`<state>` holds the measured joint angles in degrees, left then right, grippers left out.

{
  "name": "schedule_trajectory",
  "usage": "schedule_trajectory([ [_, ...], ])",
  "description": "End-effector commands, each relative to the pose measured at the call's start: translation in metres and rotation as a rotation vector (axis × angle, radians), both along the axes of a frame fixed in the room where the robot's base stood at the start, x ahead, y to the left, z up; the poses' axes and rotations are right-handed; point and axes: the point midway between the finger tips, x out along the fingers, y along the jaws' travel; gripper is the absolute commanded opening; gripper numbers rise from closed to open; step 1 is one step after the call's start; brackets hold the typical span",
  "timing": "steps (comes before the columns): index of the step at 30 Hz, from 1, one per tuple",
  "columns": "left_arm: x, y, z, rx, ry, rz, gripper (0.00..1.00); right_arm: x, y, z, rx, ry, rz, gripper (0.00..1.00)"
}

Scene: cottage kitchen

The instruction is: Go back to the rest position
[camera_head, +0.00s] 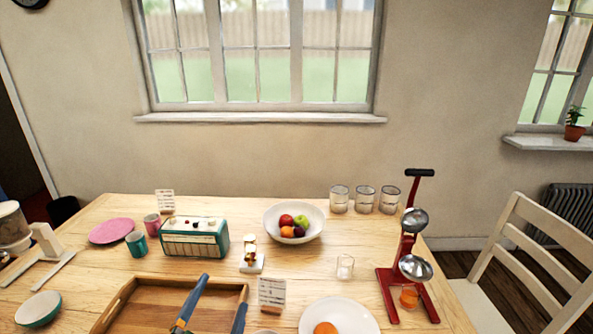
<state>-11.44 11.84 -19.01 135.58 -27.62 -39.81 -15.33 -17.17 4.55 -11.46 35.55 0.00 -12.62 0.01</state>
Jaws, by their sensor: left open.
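My left gripper (226,290) reaches up from the bottom edge, over the wooden tray (130,290). Its two blue fingers stand apart with nothing between them. The rest of my left arm is below the picture. My right gripper is not in view.
The wooden table holds a teal-sided box (195,240), a fruit bowl (270,222), a red press (406,270), a white plate (350,312) with an orange piece, a small card (272,292) and a white stand (46,240). Several jars stand at the back. A white chair (530,260) is right.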

Motion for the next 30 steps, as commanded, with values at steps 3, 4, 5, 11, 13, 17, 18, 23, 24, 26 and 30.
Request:
schedule_trajectory([
  [3,-0.036,0.027,-0.086,-0.2,0.386,0.14,1.0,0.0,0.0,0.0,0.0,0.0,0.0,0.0],
  [4,-0.048,0.031,-0.103,-0.24,0.468,0.171,1.0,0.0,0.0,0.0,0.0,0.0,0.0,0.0],
  [5,-0.06,0.034,-0.119,-0.276,0.547,0.2,1.0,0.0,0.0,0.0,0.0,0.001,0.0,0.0],
  [11,-0.152,0.039,-0.191,-0.454,0.998,0.373,1.0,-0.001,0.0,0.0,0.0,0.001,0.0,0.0],
  [13,-0.185,0.037,-0.204,-0.499,1.137,0.426,1.0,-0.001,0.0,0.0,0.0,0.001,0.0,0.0],
  [17,-0.194,0.034,-0.248,-0.506,1.221,0.454,1.0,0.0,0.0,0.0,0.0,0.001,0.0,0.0],
  [18,-0.194,0.034,-0.263,-0.503,1.23,0.456,1.0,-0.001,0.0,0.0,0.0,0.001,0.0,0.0],
  [23,-0.201,0.034,-0.329,-0.487,1.267,0.462,1.0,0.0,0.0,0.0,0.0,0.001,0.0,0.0],
  [24,-0.207,0.034,-0.348,-0.482,1.279,0.464,1.0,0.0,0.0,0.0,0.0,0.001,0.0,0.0],
  [26,-0.219,0.036,-0.376,-0.474,1.298,0.468,1.0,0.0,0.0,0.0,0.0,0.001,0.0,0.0],
  [30,-0.268,0.043,-0.439,-0.448,1.35,0.477,1.0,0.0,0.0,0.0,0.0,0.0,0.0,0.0],
])
